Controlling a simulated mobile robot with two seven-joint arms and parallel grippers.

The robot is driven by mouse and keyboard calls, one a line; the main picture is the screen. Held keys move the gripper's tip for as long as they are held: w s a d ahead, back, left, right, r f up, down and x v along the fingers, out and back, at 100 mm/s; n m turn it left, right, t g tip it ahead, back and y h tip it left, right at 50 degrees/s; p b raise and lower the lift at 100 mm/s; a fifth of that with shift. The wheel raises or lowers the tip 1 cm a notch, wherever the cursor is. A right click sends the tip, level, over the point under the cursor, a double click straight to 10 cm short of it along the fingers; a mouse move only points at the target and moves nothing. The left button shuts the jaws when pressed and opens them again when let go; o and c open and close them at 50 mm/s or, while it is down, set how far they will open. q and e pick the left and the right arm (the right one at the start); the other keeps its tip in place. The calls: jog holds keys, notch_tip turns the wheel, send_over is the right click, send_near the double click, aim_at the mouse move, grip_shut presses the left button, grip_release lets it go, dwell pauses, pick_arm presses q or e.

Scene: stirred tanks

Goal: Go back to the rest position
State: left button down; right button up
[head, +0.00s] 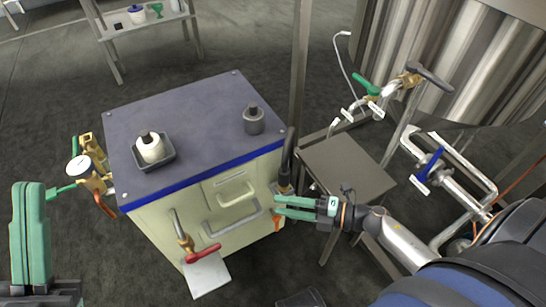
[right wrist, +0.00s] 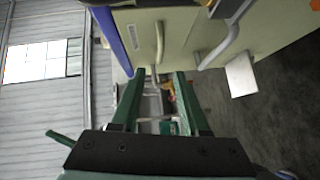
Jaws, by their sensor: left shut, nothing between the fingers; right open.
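My left gripper (head: 28,188) is at the left edge of the head view, its green fingers together, pointing up the picture, with nothing between them. My right gripper (head: 279,206) is beside the right front corner of the cream cabinet (head: 160,215), fingers pointing left in the head view. In the right wrist view its two green fingers (right wrist: 156,75) stand apart with nothing held between them. The cabinet also fills the top of that view (right wrist: 180,30). I cannot tell whether the right fingers touch the cabinet or the pipe beside it.
A white bottle (head: 150,147) in a dark tray (head: 170,162) and a grey bottle (head: 254,120) stand on the cabinet top. A red-handled tap (head: 200,253) juts from its front. A small table (head: 345,165) and steel tank (head: 440,70) are at right.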

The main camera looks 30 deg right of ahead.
pick_arm(q)
jog(key=shift+f, duration=0.1)
